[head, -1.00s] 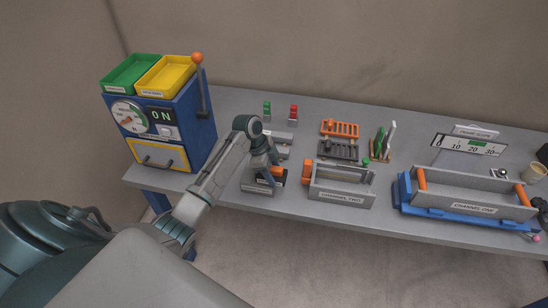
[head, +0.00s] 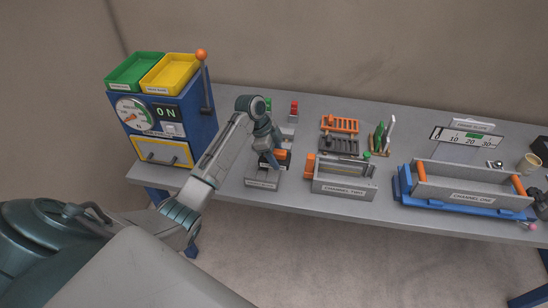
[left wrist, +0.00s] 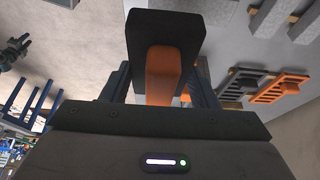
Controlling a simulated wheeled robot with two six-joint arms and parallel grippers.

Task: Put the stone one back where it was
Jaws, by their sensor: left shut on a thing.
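My left gripper (head: 272,158) is shut on a dark block with an orange handle (head: 282,154). In the left wrist view the dark block (left wrist: 165,32) fills the top middle, its orange handle between my fingers (left wrist: 160,85). The block is over or just behind a low grey labelled holder (head: 261,184). My arm and gripper hide part of that holder, and I cannot tell whether the block touches anything. The label is too small to read for certain. My right gripper is not in view.
A blue machine (head: 178,125) with green and yellow trays stands left. Channel two (head: 344,186), a grey trough, is close on the right; channel one (head: 465,190) lies farther right. Small green and red pieces (head: 294,108) stand behind. Orange and grey racks (head: 340,125) lie behind channel two.

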